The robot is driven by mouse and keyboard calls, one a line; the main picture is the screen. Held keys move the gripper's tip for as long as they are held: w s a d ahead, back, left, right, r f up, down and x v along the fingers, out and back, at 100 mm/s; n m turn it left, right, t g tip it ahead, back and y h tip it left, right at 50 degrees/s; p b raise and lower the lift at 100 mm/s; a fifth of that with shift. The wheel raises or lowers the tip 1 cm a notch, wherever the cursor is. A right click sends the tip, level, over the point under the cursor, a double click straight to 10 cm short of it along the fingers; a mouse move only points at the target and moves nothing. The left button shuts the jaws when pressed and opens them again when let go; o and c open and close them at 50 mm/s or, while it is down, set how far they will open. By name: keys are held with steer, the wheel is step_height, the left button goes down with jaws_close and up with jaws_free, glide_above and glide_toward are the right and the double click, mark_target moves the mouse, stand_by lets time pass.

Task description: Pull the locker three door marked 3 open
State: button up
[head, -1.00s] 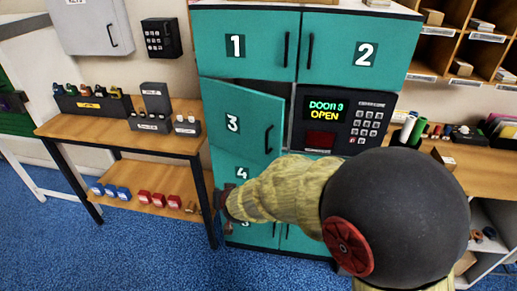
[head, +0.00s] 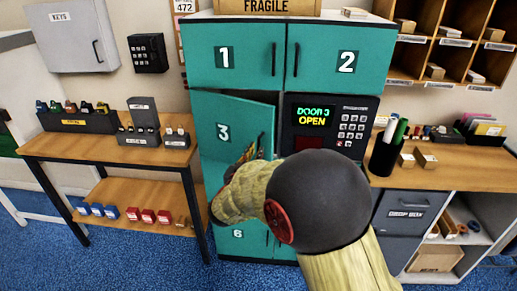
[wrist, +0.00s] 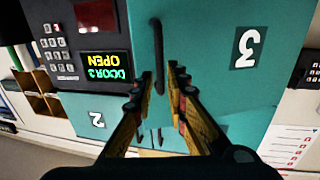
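The teal locker door marked 3 (head: 222,110) stands slightly ajar in the head view, with a dark gap along its top and right side. Its dark vertical handle (wrist: 158,50) shows in the wrist view, which is upside down. My gripper (wrist: 157,82) is open, with one finger on each side of the handle's line. I cannot tell whether the handle is between the fingers or just beyond them. In the head view my gripper (head: 248,158) is in front of the door's handle side, partly hidden by my arm. The locker panel screen (head: 314,117) reads DOOR 3 OPEN.
Doors 1 (head: 240,70) and 2 (head: 325,70) above are shut. A shelf table (head: 110,150) with bins stands left of the locker. A counter (head: 450,160) with a pen cup (head: 385,155) is on the right. Blue carpet (head: 150,260) lies clear in front.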

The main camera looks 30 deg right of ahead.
mark_target(258, 147)
steer(key=shift+b+x, duration=0.4)
steer(key=shift+x, duration=1.6)
steer(key=shift+c, duration=0.3)
jaws_close()
steer(key=shift+a, duration=0.15)
